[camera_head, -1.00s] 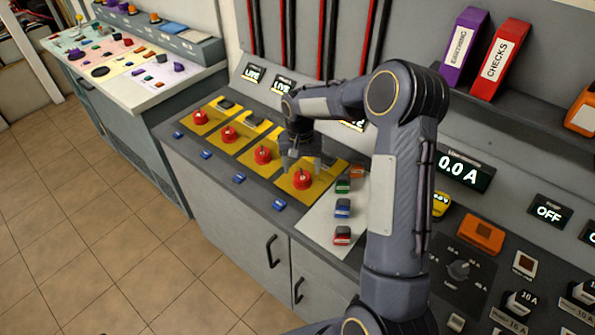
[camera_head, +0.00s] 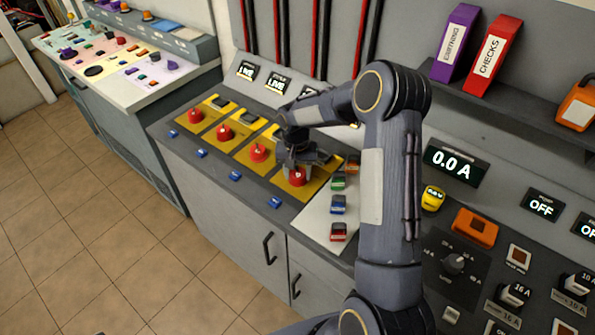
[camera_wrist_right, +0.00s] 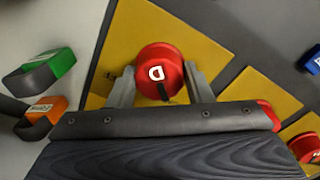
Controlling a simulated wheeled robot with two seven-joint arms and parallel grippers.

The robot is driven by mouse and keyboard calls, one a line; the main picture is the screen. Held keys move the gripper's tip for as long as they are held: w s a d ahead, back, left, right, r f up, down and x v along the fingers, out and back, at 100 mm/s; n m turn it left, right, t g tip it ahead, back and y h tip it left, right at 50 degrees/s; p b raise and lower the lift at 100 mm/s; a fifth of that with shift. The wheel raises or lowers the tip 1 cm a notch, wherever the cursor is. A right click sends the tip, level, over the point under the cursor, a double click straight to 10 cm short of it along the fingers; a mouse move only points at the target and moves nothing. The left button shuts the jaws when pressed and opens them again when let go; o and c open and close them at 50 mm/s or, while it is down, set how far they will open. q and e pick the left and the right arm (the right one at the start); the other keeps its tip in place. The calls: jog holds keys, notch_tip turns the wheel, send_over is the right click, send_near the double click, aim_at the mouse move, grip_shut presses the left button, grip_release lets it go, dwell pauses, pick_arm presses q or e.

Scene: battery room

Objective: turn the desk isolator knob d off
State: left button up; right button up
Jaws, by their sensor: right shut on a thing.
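The isolator knob d (camera_head: 297,177) is a red round knob on a yellow plate (camera_head: 318,186), the nearest of a row of red knobs on the desk. In the right wrist view the knob (camera_wrist_right: 158,72) shows a white letter D and a dark mark at its lower edge. My right gripper (camera_head: 297,170) is down over it, and in the wrist view its two fingers (camera_wrist_right: 158,84) stand on either side of the knob, shut on it. The gripper hides part of the knob in the head view. My left gripper is not in view.
Other red knobs (camera_head: 259,152) stand on yellow plates to the left, with blue padlock-like items (camera_head: 235,176) along the front edge. Green, blue and red items (camera_head: 338,205) lie on a white sheet to the right. Lit LIVE displays (camera_head: 247,70) stand behind.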

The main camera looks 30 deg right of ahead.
jog(key=shift+f+m+b, duration=0.1)
jog(key=shift+m+b, duration=1.2)
jog(key=shift+m, duration=0.1)
jog(key=shift+w+m+b, duration=0.1)
jog(key=shift+m+b, duration=0.45)
jog(key=shift+m, duration=0.35)
jog(key=m, duration=0.2)
jog(key=shift+m+b, duration=0.4)
jog(key=m, duration=0.4)
jog(key=shift+r, duration=0.2)
jog(key=m+p, duration=0.1)
jog(key=m, duration=0.5)
jog(key=shift+y, duration=0.3)
jog(key=shift+d+m, duration=0.1)
jog(key=shift+m, duration=0.3)
jog(key=o, duration=1)
